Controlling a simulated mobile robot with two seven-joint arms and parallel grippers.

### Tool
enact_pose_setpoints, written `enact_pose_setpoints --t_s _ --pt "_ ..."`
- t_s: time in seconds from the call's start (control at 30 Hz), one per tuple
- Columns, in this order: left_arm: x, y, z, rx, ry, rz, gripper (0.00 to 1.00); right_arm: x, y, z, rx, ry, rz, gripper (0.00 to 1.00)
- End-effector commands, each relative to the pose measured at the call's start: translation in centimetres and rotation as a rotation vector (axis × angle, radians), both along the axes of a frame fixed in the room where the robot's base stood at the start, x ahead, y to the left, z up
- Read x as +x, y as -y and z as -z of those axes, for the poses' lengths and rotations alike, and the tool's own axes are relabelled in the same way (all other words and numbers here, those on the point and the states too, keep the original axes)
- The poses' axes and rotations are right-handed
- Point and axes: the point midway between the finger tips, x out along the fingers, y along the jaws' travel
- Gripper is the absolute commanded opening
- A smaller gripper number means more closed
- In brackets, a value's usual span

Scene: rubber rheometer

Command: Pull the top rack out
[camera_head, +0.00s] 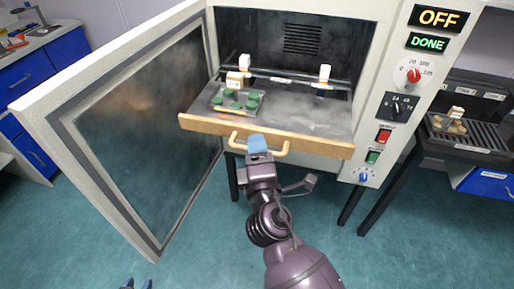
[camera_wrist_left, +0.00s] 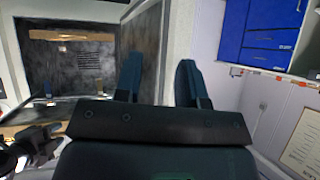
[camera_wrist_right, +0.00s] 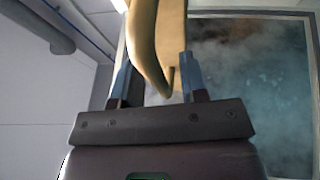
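A rack with a wooden front (camera_head: 300,143) stands partly out of the open oven chamber (camera_head: 290,38) in the head view. My right gripper (camera_head: 257,143) is at its curved wooden handle (camera_head: 233,138). In the right wrist view the handle (camera_wrist_right: 145,40) runs between the spread fingers (camera_wrist_right: 156,80); firm contact cannot be told. My left gripper (camera_head: 138,285) is low at the bottom edge, away from the rack. Its fingers (camera_wrist_left: 160,85) are apart and empty in the left wrist view. That view also shows a wooden strip (camera_wrist_left: 70,36) higher in the chamber.
A tray with green discs (camera_head: 235,105) and a small tan-and-white block (camera_head: 234,78) stand on the rack. The open oven door (camera_head: 135,130) is at the left. A slatted bench (camera_head: 465,140) stands at the right. The floor in front is clear.

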Motion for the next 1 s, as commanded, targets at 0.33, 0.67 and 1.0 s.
enact_pose_setpoints --t_s 0.33,0.67,1.0 --pt "-0.1 0.0 0.2 0.000 -0.003 0.000 0.37 -0.8 0.1 0.3 0.000 -0.002 0.000 0.40" --pt "-0.2 0.1 1.5 0.000 -0.020 0.003 0.37 -6.0 0.5 1.5 0.000 -0.007 0.000 0.40" --pt "0.5 0.3 1.8 0.002 -0.014 0.013 0.37 -10.1 0.9 2.0 -0.001 -0.003 0.000 0.40"
